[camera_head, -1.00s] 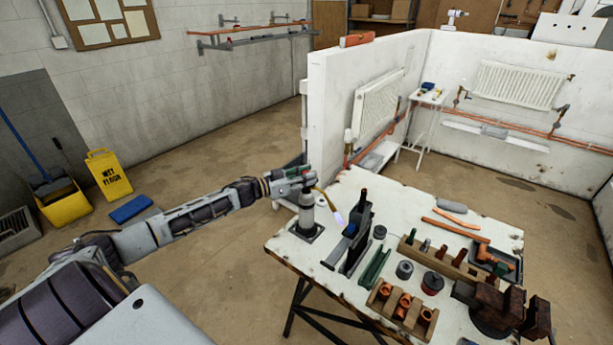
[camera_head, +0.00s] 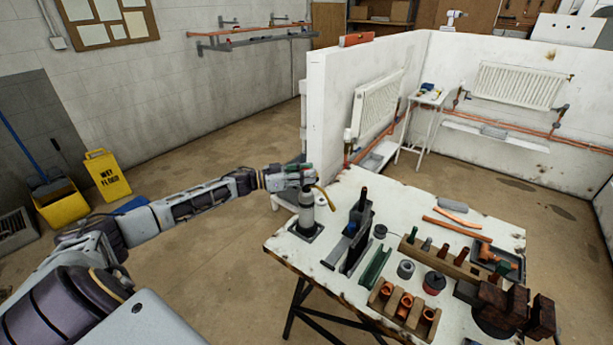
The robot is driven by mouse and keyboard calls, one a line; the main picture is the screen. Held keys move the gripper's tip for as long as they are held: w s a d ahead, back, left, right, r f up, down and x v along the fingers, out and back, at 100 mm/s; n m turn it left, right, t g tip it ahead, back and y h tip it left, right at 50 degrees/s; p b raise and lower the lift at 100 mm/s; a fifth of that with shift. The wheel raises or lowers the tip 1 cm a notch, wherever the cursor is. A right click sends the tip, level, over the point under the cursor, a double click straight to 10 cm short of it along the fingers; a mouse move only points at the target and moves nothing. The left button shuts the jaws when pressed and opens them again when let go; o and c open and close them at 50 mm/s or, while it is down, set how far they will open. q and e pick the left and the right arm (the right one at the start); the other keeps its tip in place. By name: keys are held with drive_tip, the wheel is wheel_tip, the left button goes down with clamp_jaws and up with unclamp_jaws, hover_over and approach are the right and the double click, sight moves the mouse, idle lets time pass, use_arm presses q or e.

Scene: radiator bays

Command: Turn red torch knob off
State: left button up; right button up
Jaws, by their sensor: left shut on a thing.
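The torch stands upright on a dark square base near the left corner of the workbench; its grey cylinder (camera_head: 306,212) and curved brass nozzle (camera_head: 326,199) show. No flame shows at the nozzle tip. My left gripper (camera_head: 308,175) comes in from the left and is shut at the torch's head, on the knob. The red knob itself is mostly hidden by the fingers; a small green part shows just above them. My right gripper is not in view.
The white workbench (camera_head: 400,193) also carries a dark upright tool (camera_head: 357,225), a wooden block with copper fittings (camera_head: 402,307), copper pipes (camera_head: 450,223) and a dark vise (camera_head: 505,308). A white partition wall (camera_head: 333,110) stands behind. A yellow wet-floor sign (camera_head: 107,177) stands left.

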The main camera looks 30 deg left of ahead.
use_arm(q)
drive_tip(key=shift+m+g+h+b, duration=0.35)
drive_tip(key=shift+m+g+h, duration=0.05)
drive_tip(key=shift+g, duration=0.1)
drive_tip(key=shift+a, duration=0.1)
idle(1.0)
drive_tip(key=o, duration=1.1)
drive_tip(key=shift+c, duration=0.2)
drive_tip(key=shift+s, duration=0.1)
drive_tip(key=shift+a, duration=0.1)
drive_tip(key=v, duration=1.1)
drive_tip(key=shift+s+a, duration=0.25)
drive_tip(key=shift+m, duration=0.3)
